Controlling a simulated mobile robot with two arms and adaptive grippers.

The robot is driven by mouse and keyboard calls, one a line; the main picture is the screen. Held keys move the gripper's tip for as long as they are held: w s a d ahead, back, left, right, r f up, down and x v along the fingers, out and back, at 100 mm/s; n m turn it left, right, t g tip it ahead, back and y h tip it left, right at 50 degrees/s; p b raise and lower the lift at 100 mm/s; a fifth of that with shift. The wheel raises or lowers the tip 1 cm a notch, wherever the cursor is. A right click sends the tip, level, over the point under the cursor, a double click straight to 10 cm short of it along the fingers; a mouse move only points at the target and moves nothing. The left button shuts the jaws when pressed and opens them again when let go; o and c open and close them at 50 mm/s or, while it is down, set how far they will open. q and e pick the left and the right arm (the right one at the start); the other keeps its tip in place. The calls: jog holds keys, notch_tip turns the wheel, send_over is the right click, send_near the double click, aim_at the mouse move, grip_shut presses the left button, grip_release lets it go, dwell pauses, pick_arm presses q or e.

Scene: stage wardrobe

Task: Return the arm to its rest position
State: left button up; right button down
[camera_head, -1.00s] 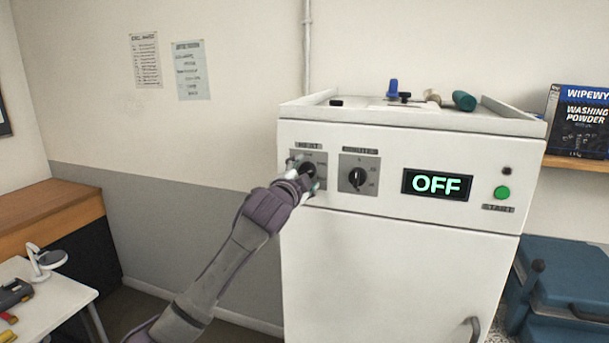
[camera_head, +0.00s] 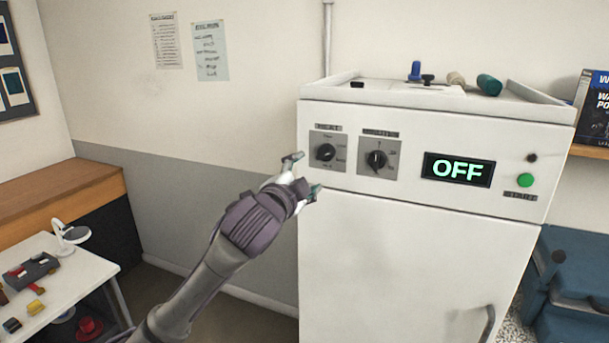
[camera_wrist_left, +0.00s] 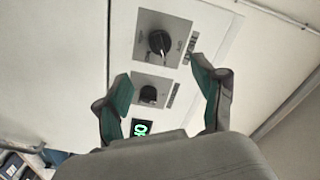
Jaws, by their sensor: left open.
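My left gripper (camera_head: 303,176) is open and empty, in front of the white cabinet machine (camera_head: 400,245) and just below and left of its left dial (camera_head: 326,152). In the left wrist view its two green-padded fingers (camera_wrist_left: 165,98) are spread apart, with the left dial (camera_wrist_left: 159,42) beyond them and clear of them. The second dial (camera_head: 376,160) sits to the right on the same panel, and the display (camera_head: 458,169) reads OFF. My right gripper is not in view.
A white table (camera_head: 75,270) with a lamp (camera_head: 70,233) and small items stands at lower left, beside a wooden counter (camera_head: 60,205). Small bottles lie on the machine's top. A blue bin (camera_head: 575,270) stands at right.

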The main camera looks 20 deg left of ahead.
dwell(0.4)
